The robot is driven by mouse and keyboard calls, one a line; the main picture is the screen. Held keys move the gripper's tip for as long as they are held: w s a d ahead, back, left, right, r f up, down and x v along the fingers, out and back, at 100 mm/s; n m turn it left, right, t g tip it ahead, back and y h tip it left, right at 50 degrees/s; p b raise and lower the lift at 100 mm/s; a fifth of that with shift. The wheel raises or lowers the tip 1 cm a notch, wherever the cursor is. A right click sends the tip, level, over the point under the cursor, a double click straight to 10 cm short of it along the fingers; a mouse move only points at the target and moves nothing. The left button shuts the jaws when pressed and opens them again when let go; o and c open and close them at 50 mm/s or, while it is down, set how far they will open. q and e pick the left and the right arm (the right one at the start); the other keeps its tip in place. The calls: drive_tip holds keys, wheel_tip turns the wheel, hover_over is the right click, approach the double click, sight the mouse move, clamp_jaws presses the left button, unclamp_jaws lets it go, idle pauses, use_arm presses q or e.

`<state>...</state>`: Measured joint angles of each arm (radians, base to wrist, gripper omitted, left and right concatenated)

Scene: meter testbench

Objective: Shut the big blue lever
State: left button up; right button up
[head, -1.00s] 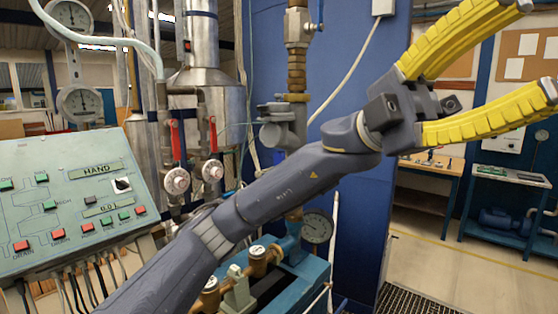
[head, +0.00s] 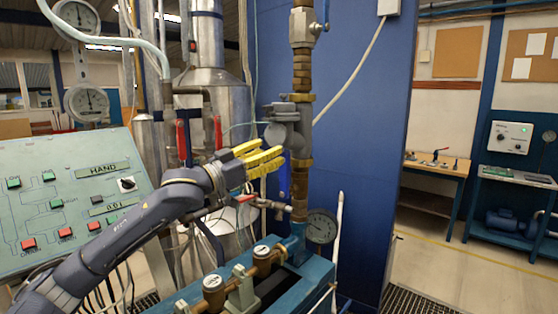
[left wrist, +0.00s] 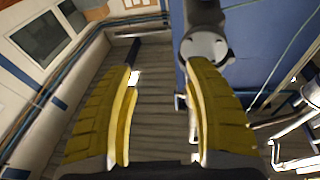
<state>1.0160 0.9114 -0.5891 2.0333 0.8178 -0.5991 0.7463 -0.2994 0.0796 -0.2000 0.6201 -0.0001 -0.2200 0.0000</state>
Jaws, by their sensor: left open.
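A blue lever (head: 284,181) hangs down beside the brown vertical pipe, below a grey valve body (head: 285,128) in the head view. Its upper part is hidden behind my yellow fingers. My left gripper (head: 272,160) is in front of the pipe, at the height of the lever's upper part; I cannot tell whether it touches it. In the left wrist view my left gripper (left wrist: 163,78) is open, with nothing clearly between its fingers. A grey round fitting (left wrist: 205,46) shows just beyond the right finger there. My right gripper is in neither view.
A control panel (head: 70,200) stands at the left. Red-handled valves (head: 182,142) are behind my arm, and a small red lever (head: 244,198) is below the gripper. A pressure gauge (head: 321,227) sits low by the pipe. The floor to the right (head: 440,265) is clear.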

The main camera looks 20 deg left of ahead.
use_arm(q)
drive_tip(key=a+f+n+y, duration=0.2)
drive_tip(key=a+f+y, duration=0.1)
drive_tip(key=a+f, duration=0.25)
hover_over(284, 181)
drive_tip(key=w, duration=0.1)
drive_tip(key=shift+w+a+f+g+y, duration=0.15)
drive_tip(key=shift+g+y, duration=0.25)
drive_tip(key=shift+o, duration=0.2)
clamp_jaws()
idle(0.3)
